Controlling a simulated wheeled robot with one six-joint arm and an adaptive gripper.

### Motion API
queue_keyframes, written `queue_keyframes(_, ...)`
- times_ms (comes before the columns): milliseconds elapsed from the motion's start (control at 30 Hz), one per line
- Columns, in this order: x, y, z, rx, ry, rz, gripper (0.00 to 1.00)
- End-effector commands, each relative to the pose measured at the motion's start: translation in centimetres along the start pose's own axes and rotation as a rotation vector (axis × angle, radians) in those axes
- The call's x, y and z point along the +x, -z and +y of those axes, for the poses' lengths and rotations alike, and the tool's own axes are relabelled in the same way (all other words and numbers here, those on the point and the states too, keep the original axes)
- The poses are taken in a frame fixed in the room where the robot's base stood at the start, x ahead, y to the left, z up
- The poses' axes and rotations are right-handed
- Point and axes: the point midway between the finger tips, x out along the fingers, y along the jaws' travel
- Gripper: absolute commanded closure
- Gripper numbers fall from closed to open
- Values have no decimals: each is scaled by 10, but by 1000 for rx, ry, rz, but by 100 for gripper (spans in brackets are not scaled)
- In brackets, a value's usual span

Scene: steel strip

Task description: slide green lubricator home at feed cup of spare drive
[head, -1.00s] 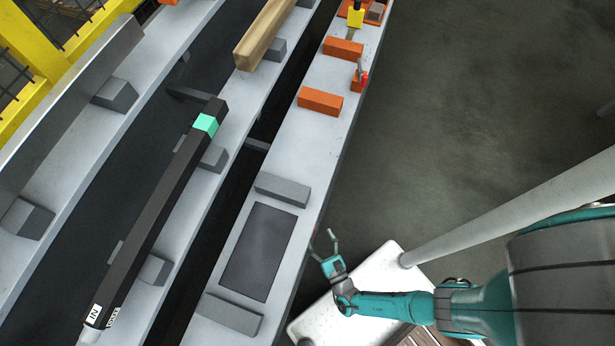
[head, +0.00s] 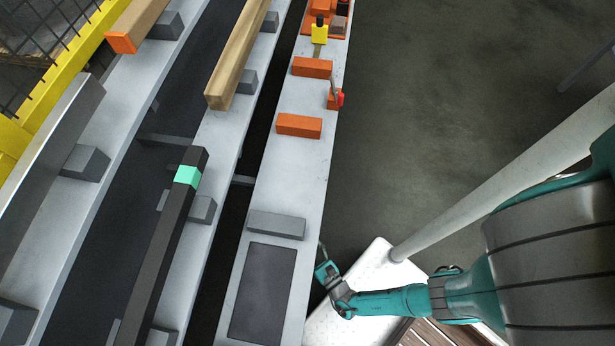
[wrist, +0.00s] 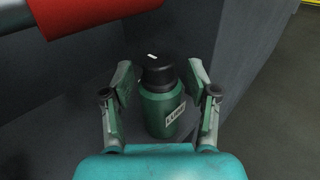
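The green lubricator (wrist: 163,112) is a bottle with a black cap and a white label, seen in the wrist view. It shows upright between the two fingers of my gripper (wrist: 160,85), near grey walls. The fingers are spread, with narrow dark gaps visible beside the bottle; whether they touch it is hard to tell. In the head view my gripper (head: 321,250) is beside the right edge of the light-grey rail, mostly hidden. The lubricator does not show there. I cannot make out the feed cup or the spare drive for certain.
A red cylinder (wrist: 95,12) crosses the top left of the wrist view. On the rail (head: 275,182) are orange blocks (head: 299,126), a yellow-and-black piece (head: 319,32) and a dark plate (head: 264,292). A black bar with a green band (head: 187,176) lies left. Floor at right is open.

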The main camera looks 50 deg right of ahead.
Motion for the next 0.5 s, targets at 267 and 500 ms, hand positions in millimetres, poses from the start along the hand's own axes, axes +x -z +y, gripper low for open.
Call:
queue_keyframes(267,0,0,0,0,0,-1,99)
queue_keyframes(500,0,-13,0,2,0,-1,99)
